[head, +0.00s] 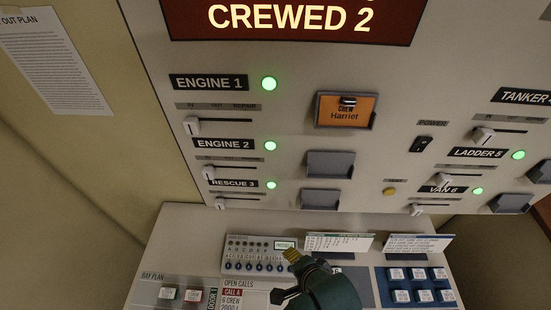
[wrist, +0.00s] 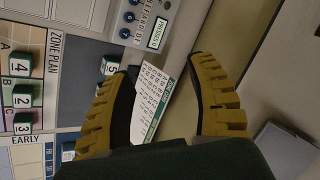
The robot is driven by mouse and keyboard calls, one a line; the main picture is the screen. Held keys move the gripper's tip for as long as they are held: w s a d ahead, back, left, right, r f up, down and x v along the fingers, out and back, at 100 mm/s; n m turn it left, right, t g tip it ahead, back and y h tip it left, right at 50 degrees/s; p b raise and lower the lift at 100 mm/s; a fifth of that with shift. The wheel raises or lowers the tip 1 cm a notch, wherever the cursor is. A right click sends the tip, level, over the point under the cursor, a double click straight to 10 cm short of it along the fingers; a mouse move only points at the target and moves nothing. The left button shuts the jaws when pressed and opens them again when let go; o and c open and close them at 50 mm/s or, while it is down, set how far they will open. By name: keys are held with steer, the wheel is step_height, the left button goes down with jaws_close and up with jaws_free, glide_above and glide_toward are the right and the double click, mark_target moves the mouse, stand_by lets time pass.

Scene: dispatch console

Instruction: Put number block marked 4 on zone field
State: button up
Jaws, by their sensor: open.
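A further green block (wrist: 111,65), seemingly marked 5, is partly hidden by a finger. I cannot tell exactly which part of the panel is the zone field. My gripper (wrist: 160,75) has its yellow ridged fingers apart, with nothing held, to the right of block 4. In the head view my gripper (head: 292,257) is over the console and hides part of it.
Upright cards (head: 338,243) stand behind my gripper. A knob panel (head: 260,253) is to its left, and a blue board (head: 418,285) with several white-topped blocks to its right. The wall panel with sliders and an orange crew card (head: 345,110) rises behind.

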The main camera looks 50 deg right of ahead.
steer(key=w+a+r+n+t, duration=0.25)
steer(key=w+r+n, duration=0.2)
steer(key=r, duration=0.45)
steer(key=w+a+r+n+t, duration=0.25)
steer(key=w+r+t, duration=0.2)
steer(key=r, duration=0.35)
steer(key=w+a+r+n+t, duration=0.25)
steer(key=w+r+n, duration=0.2)
steer(key=r, duration=0.45)
steer(key=s+a+r+n+t+y, duration=0.1)
steer(key=a+r+n+t, duration=0.2)
steer(key=r, duration=0.7)
steer(key=s+a+r+n+t+y, duration=0.1)
steer(key=a+r+n+t, duration=0.3)
steer(key=r, duration=0.6)
steer(key=shift+s+a+r+n, duration=0.15)
steer(key=shift+s+a+n, duration=0.3)
steer(key=shift+n, duration=0.3)
steer(key=shift+w+r, duration=0.15)
